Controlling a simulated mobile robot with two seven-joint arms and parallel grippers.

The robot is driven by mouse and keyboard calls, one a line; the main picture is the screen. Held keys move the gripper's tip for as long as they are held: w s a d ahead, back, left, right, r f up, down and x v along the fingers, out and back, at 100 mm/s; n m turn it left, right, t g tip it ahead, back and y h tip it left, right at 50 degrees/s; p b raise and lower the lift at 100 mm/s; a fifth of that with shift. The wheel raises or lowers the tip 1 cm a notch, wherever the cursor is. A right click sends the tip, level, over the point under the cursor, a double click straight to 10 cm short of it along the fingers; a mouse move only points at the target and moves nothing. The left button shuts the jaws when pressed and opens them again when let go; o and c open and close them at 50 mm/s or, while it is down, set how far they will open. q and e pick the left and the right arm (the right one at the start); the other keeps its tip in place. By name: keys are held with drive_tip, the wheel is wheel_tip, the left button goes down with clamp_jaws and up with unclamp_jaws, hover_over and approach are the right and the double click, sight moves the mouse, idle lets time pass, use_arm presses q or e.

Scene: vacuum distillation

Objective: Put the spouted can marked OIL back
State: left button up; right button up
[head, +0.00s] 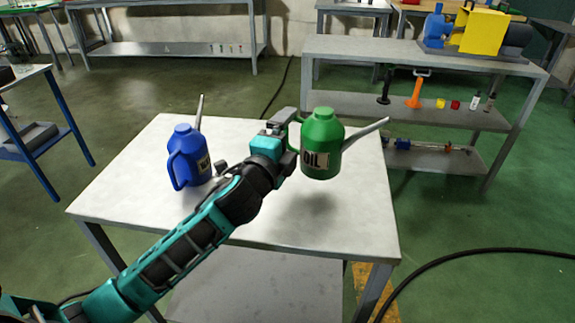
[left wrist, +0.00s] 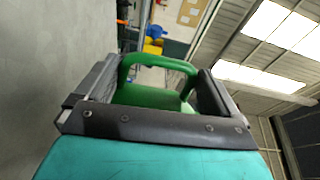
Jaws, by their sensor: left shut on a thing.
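The green spouted can marked OIL (head: 322,146) is held by its handle in my left gripper (head: 288,134). It is upright, with its spout pointing right. A shadow on the table below it suggests it is a little above the top. In the left wrist view the can's green handle (left wrist: 158,62) is between the two fingers of my left gripper (left wrist: 150,90). A blue spouted can (head: 188,158) stands on the white table (head: 240,225), left of my gripper. Its label is partly turned away and I cannot read it. My right gripper is not in view.
A grey shelf unit (head: 420,58) behind right carries a yellow and blue machine (head: 478,30), with small bottles and an orange stand (head: 416,90) below. The table's front and right areas are clear. A black hose (head: 470,254) lies on the floor at right.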

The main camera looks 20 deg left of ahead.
use_arm(q)
drive_tip(key=shift+f+b, duration=1.1)
drive_tip(key=shift+f, duration=1.6)
drive_tip(key=shift+f, duration=0.1)
drive_tip(key=shift+f, duration=0.15)
drive_tip(key=o, duration=1.4)
